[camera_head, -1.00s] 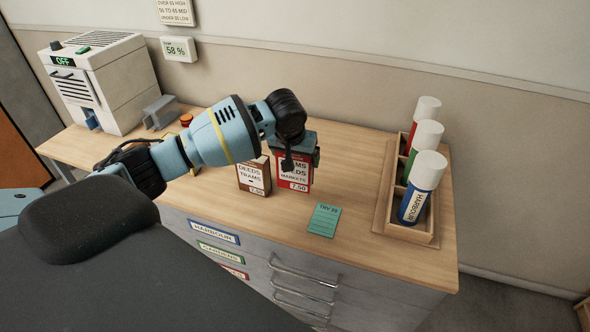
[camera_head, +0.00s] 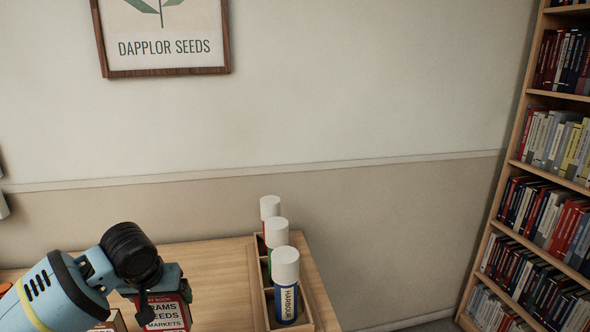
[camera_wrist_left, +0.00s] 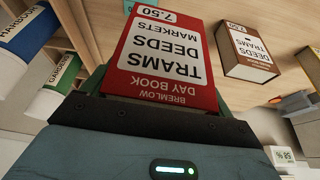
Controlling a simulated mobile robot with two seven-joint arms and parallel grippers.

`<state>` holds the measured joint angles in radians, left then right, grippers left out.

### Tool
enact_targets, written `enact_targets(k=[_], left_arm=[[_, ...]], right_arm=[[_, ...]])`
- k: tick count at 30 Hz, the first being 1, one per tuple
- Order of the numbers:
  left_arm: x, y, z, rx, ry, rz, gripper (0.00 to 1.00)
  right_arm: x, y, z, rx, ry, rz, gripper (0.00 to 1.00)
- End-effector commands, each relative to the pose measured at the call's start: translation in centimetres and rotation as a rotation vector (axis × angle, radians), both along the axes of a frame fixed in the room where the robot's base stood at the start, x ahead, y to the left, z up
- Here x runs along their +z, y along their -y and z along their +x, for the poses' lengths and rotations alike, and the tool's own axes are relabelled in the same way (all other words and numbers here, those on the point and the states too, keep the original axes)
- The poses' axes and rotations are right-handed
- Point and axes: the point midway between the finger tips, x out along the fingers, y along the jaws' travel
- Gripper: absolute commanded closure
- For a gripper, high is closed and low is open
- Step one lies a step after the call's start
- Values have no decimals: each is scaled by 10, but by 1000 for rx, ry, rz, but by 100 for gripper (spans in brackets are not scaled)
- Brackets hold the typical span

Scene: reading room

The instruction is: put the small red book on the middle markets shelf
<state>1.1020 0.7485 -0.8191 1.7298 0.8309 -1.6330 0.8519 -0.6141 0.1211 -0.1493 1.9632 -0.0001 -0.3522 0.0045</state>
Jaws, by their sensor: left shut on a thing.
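The small red book (camera_head: 168,311), labelled "TRAMS DEEDS MARKETS", is at the bottom edge of the head view, its lower part cut off. My left gripper (camera_head: 158,285) is shut on its top end. In the left wrist view the red book (camera_wrist_left: 163,55) sticks out from between the dark jaws, its label upside down with "7.50" at the far end. I cannot tell whether it touches the counter. A bookcase (camera_head: 510,210) with several filled shelves stands at the right; no shelf label is readable. My right gripper is not in view.
A brown book (camera_wrist_left: 248,52) stands beside the red one on the wooden counter (camera_head: 215,265). A wooden rack (camera_head: 306,318) holds white-capped tubes (camera_head: 286,285) just right of my gripper. A framed picture (camera_head: 165,73) hangs on the wall. Open floor lies between counter and bookcase.

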Motion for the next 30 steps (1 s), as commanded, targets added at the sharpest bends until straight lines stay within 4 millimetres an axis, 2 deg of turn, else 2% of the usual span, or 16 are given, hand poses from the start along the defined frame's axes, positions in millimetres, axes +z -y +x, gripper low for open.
enact_targets(k=[1,3,6,10,16,30], left_arm=[[3,17,-11,-34,2,-3,44],[7,34,-26,-69,2,-2,44],[11,55,-47,-113,2,-1,44],[16,73,-68,-153,7,-1,44],[20,83,-82,-175,11,0,44],[20,83,-82,-178,9,0,44]], right_arm=[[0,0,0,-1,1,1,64],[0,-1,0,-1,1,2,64],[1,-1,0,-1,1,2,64],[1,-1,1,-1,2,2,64],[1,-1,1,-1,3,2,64],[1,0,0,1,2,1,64]])
